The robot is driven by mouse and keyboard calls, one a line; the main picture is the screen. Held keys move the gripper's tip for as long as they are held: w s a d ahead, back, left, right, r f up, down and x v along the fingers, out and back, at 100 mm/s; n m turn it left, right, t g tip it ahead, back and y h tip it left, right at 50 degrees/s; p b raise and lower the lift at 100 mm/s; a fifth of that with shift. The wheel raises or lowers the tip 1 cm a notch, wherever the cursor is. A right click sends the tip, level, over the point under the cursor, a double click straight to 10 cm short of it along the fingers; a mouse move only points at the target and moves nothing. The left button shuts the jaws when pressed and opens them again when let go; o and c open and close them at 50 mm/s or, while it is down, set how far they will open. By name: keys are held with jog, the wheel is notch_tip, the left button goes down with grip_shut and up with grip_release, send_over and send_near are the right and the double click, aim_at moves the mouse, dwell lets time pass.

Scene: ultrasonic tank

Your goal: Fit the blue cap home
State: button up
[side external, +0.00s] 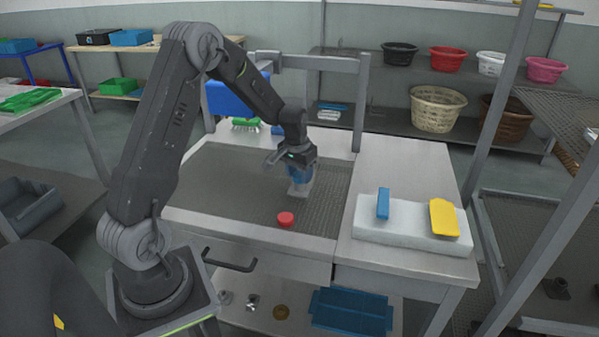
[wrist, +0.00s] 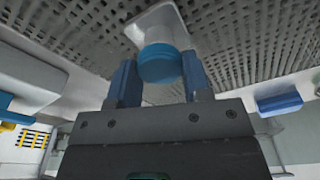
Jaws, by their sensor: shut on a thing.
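The blue cap (wrist: 158,66) is a round disc between my gripper's two blue fingers in the wrist view. My gripper (wrist: 160,74) is shut on it. A pale grey part (wrist: 160,22) shows right beyond the cap; I cannot tell whether the two touch or are joined. In the side external view my gripper (side external: 299,174) points down over the dark perforated mat. The pale grey part (side external: 299,190) shows just below the fingers, close to the mat. The cap is not clearly told apart from the blue fingers there.
A red cap (side external: 286,219) sits on the mat (side external: 235,195), in front of my gripper. A white block (side external: 400,233) with a blue piece (side external: 383,203) and a yellow piece (side external: 443,217) lies on the right. A grey frame (side external: 361,100) stands behind. The mat's left part is clear.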

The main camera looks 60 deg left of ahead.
jog(key=shift+f, duration=0.95)
dwell(3.2)
jog(key=o, duration=1)
jog(key=shift+c, duration=0.2)
jog(key=shift+r, duration=0.1)
notch_tip(320, 180, up, 14)
jog(key=s, duration=0.1)
jog(key=shift+s+d+f, duration=0.25)
jog(key=shift+d, duration=0.05)
jog(key=shift+d, duration=0.1)
jog(key=s+d+r+m+t, duration=0.1)
jog(key=s+d+r+t, duration=0.1)
jog(key=s+d+r, duration=0.55)
jog(key=s+d+r+m+t, duration=0.15)
jog(key=s+d, duration=0.25)
jog(key=d, duration=0.6)
jog(key=s+d+m, duration=0.2)
jog(key=s+d, duration=0.3)
jog(key=s, duration=0.3)
jog(key=shift+s+d+f+t+h, duration=0.25)
jog(key=shift+t+h, duration=0.05)
jog(key=shift+t, duration=0.15)
